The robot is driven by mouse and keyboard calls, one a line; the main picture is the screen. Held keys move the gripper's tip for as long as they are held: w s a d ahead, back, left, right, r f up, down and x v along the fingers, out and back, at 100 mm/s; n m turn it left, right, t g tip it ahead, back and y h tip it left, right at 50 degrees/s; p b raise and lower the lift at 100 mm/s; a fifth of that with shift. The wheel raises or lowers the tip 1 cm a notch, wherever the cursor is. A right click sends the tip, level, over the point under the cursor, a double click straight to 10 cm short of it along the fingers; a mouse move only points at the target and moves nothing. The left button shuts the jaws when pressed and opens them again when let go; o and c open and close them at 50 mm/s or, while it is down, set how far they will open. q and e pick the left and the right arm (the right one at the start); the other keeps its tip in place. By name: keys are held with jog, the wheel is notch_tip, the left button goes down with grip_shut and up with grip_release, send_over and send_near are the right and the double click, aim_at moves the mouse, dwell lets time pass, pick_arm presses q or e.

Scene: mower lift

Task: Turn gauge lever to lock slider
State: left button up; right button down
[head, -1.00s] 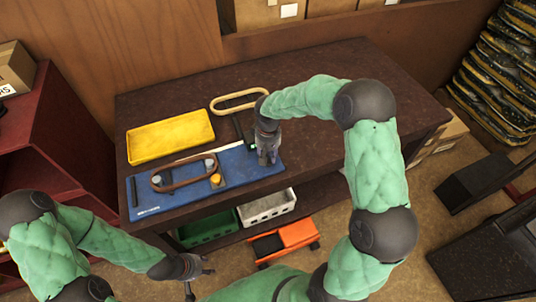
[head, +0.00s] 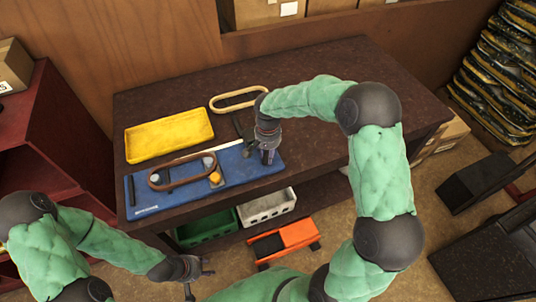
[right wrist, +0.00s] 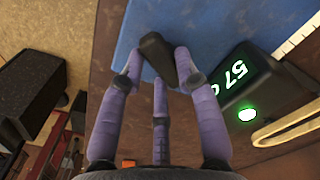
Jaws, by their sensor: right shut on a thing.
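In the head view my right gripper (head: 267,156) is at the right part of the blue mat (head: 230,169) and hides most of the gauge. A pale scale strip (head: 222,147) runs along the mat's far edge; its slider cannot be made out. My left gripper (head: 195,274) hangs low before the table, fingers apart and empty.
A yellow tray (head: 170,135) lies behind the mat. A brown loop (head: 180,186) lies on the mat; a tan loop (head: 238,92) lies behind. Green and white crates (head: 265,209) stand on the shelf below. The table's right side (head: 340,65) is clear.

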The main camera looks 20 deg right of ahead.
aim_at(267, 157)
jog(key=m+b, duration=0.1)
jog(key=m, duration=0.4)
jog(key=shift+s+a+m, duration=0.1)
jog(key=shift+m, duration=0.2)
jog(key=m+b, duration=0.1)
jog(key=m, duration=0.4)
jog(key=shift+a+m, duration=0.15)
jog(key=shift+m, duration=0.15)
jog(key=c, duration=0.9)
grip_release()
notch_tip(267, 157, up, 12)
dwell(0.3)
